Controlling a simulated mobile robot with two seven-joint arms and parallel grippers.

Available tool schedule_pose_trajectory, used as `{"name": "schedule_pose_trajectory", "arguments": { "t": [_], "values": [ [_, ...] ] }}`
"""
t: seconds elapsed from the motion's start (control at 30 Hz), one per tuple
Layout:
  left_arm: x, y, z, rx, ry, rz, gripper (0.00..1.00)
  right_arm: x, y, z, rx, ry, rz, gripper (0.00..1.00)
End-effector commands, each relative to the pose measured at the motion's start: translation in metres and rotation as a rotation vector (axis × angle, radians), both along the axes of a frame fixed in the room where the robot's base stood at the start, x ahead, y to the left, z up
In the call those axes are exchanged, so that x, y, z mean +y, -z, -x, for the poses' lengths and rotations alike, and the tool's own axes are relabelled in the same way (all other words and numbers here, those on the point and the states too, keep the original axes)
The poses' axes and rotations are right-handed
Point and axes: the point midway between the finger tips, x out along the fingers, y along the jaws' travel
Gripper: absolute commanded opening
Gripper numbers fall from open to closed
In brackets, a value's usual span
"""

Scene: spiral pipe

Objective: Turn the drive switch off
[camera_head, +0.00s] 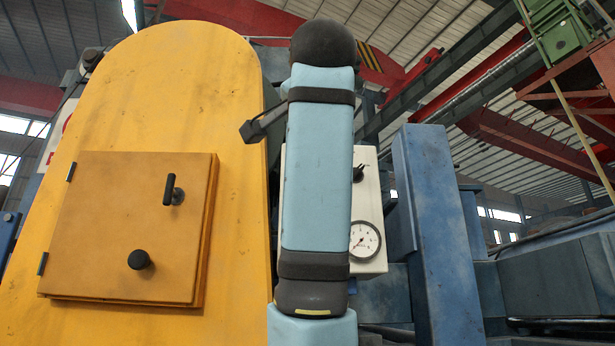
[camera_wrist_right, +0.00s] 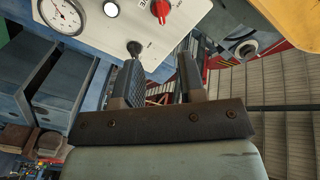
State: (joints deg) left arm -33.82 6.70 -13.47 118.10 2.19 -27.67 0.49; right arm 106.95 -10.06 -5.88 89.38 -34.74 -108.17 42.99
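A white control box (camera_head: 368,210) stands behind my light-blue right arm, which hides much of it in the head view. A black switch (camera_head: 358,173) sticks out above its gauge. In the right wrist view the same box (camera_wrist_right: 90,30) appears upside down, with the black switch (camera_wrist_right: 134,48) and a red knob (camera_wrist_right: 160,10). Small partial lettering lies between them; I cannot read which one it names. My right gripper (camera_wrist_right: 158,62) is open and empty. Its left finger is close to the black switch; contact cannot be told. My left gripper is not in view.
A round gauge (camera_head: 365,241) is on the box's lower part. A yellow panel (camera_head: 215,60) with a closed door (camera_head: 120,220) stands to the left. A blue post (camera_head: 430,220) stands close on the right.

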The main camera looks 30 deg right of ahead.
Motion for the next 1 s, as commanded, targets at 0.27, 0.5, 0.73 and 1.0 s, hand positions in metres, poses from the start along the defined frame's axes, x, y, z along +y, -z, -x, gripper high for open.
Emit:
{"name": "schedule_pose_trajectory", "arguments": {
  "t": [0.27, 0.5, 0.73, 1.0],
  "values": [
    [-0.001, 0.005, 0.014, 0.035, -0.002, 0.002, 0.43, -0.018, 0.000, -0.038, 0.005, 0.003, 0.000, 0.37],
    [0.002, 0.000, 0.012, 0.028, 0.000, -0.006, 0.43, -0.041, 0.000, -0.084, 0.005, 0.003, 0.000, 0.37],
    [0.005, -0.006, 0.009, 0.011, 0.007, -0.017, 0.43, -0.055, 0.000, -0.114, 0.003, 0.001, 0.000, 0.37],
    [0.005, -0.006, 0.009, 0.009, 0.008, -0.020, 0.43, -0.059, 0.001, -0.124, 0.002, 0.001, -0.001, 0.37]
  ]
}}
